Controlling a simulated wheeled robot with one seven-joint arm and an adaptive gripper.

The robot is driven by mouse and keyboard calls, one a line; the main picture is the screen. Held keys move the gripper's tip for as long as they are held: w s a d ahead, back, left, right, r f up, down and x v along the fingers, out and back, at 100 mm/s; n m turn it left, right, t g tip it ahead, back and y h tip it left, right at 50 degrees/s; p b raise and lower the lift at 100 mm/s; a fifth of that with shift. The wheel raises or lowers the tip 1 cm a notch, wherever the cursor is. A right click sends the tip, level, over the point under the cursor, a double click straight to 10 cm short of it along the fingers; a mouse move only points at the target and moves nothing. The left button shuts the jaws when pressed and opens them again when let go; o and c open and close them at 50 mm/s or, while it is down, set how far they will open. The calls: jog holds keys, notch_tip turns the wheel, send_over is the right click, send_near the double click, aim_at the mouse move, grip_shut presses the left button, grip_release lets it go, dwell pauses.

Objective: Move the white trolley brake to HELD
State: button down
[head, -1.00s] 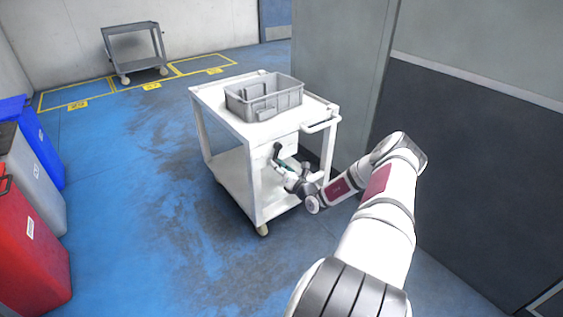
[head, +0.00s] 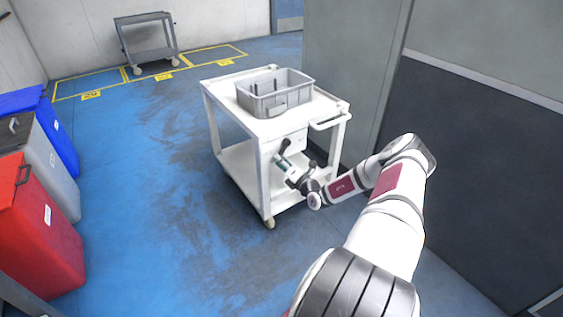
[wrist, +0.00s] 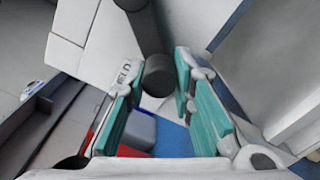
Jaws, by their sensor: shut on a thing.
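The white trolley (head: 262,186) stands ahead of my arm in the head view. Its brake lever (head: 284,146) is dark and sits at a white panel below the top shelf; it also shows in the wrist view as a dark bar with a round end (wrist: 158,75). My gripper (head: 284,165) is at the lever, and its teal finger pads (wrist: 158,100) stand on both sides of the lever's end, shut on it. The word HELD (wrist: 122,72) shows on the white panel beside the left pad, which hides part of the panel.
A grey crate (head: 275,105) sits on the trolley top. A grey cabinet or wall (head: 345,60) stands close to the right. Red (head: 40,235), grey and blue bins line the left. A grey trolley (head: 148,40) is at the back. The blue floor left of the trolley is clear.

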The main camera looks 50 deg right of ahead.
jog(key=shift+w+a+r, duration=0.1)
jog(key=shift+a, duration=0.1)
jog(key=c, duration=1.4)
grip_release()
jog(key=shift+s, duration=0.2)
jog(key=v, duration=1.1)
jog(key=shift+s, duration=0.3)
